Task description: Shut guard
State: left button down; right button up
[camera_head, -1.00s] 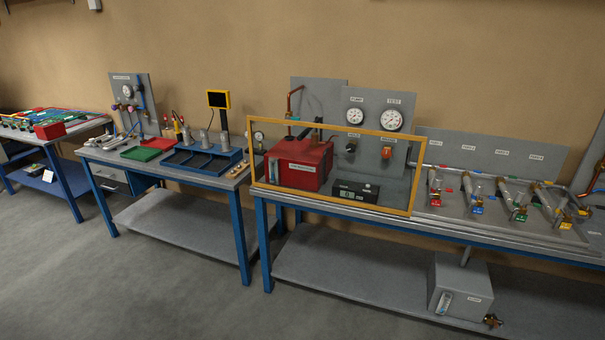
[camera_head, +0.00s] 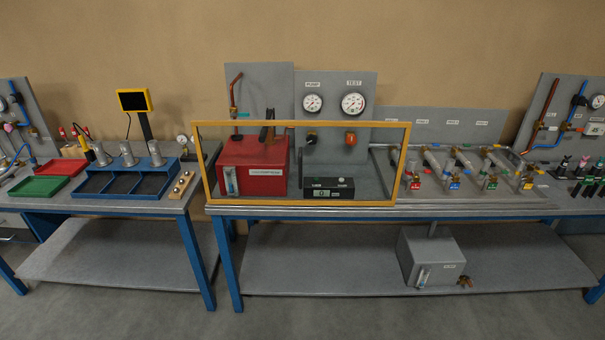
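The guard (camera_head: 305,204) is a clear panel in a yellow-orange frame. It stands upright along the front of the middle bench. Behind it are a red pump box (camera_head: 238,168) with a dark handle on top and a small black digital readout (camera_head: 333,187). Two round gauges, one marked PUMP (camera_head: 312,103) and one marked TEST (camera_head: 353,103), sit on a grey board behind. A black knob and a red-orange knob are below the gauges. I cannot tell from this view whether the guard is latched. Neither of my grippers is in view.
The middle bench (camera_head: 470,208) carries several labelled valves (camera_head: 453,182) right of the guard. A left bench (camera_head: 110,205) holds a blue rack (camera_head: 135,182) and red and green trays. A grey box (camera_head: 430,258) sits on the lower shelf. Floor shows in front.

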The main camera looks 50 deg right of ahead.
aim_at(194, 124)
jog(key=z, duration=0.65)
jog(key=i, duration=0.8)
jog(key=z, duration=0.95)
